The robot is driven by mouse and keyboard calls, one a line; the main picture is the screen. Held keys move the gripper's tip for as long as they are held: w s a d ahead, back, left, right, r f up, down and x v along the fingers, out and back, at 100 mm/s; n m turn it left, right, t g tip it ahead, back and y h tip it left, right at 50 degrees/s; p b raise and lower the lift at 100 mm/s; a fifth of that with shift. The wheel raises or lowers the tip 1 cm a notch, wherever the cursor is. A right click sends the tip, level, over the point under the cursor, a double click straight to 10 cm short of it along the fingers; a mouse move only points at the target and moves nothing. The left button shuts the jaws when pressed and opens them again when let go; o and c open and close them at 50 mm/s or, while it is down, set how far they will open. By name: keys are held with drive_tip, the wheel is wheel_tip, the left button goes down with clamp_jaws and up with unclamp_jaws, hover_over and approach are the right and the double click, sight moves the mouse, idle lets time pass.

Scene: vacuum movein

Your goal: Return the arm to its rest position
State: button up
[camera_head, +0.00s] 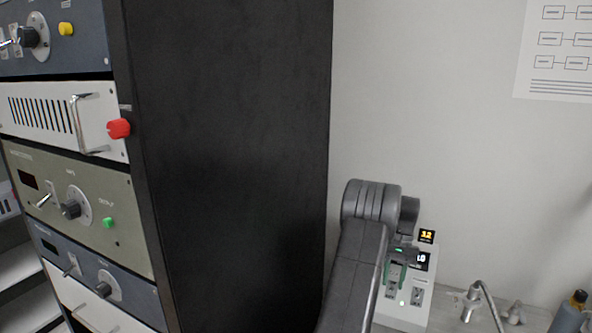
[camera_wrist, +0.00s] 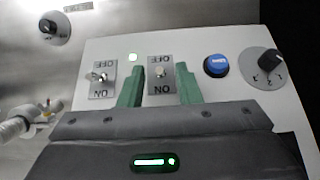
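My dark grey arm (camera_head: 358,270) reaches up from the bottom of the head view and bends over toward a white control box (camera_head: 405,312) by the wall. My gripper (camera_wrist: 158,68) has two green fingers, set apart in the wrist view. They point at the box's panel (camera_wrist: 225,93), on either side of a toggle switch (camera_wrist: 160,72) with an ON/OFF plate. No object shows clamped between them. I cannot tell whether they touch the panel. The green fingers also show small in the head view, in front of the box.
A tall black rack (camera_head: 225,150) with several instrument panels stands left, close to my arm. A second toggle switch (camera_wrist: 100,77), a blue button (camera_wrist: 216,65) and a black knob (camera_wrist: 268,62) are on the box. Lab taps (camera_head: 470,302) and a bottle (camera_head: 571,314) stand right.

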drive_tip(key=shift+s+a+t, duration=0.1)
drive_tip(key=shift+s+t, duration=0.1)
drive_tip(key=shift+t, duration=0.1)
drive_tip(key=shift+s+f+t+h+b, duration=0.1)
drive_tip(key=shift+t+h+b, duration=0.2)
drive_tip(key=shift+t+b, duration=0.2)
drive_tip(key=shift+s+a+f+t+h+b, duration=0.15)
drive_tip(key=shift+s+t+h+b, duration=0.2)
drive_tip(key=shift+t+b, duration=0.55)
drive_tip(key=t+b, duration=0.1)
drive_tip(key=b, duration=0.2)
drive_tip(key=t+h+b, duration=0.1)
drive_tip(key=b, duration=0.3)
drive_tip(key=shift+s+a+f, duration=0.15)
drive_tip(key=shift+s+a, duration=0.05)
drive_tip(key=shift+s, duration=0.15)
drive_tip(key=t+b, duration=0.1)
drive_tip(key=b, duration=0.3)
drive_tip(key=t+h+b, duration=0.1)
drive_tip(key=b, duration=0.2)
drive_tip(key=shift+s+a+f+t+h+b, duration=0.2)
drive_tip(key=shift+s+f+t+h+b, duration=0.1)
drive_tip(key=shift+s+b, duration=0.1)
drive_tip(key=shift+b, duration=0.45)
drive_tip(key=v, duration=1)
drive_tip(key=shift+p, duration=0.45)
drive_tip(key=shift+s+r, duration=0.1)
drive_tip(key=shift+a, duration=0.1)
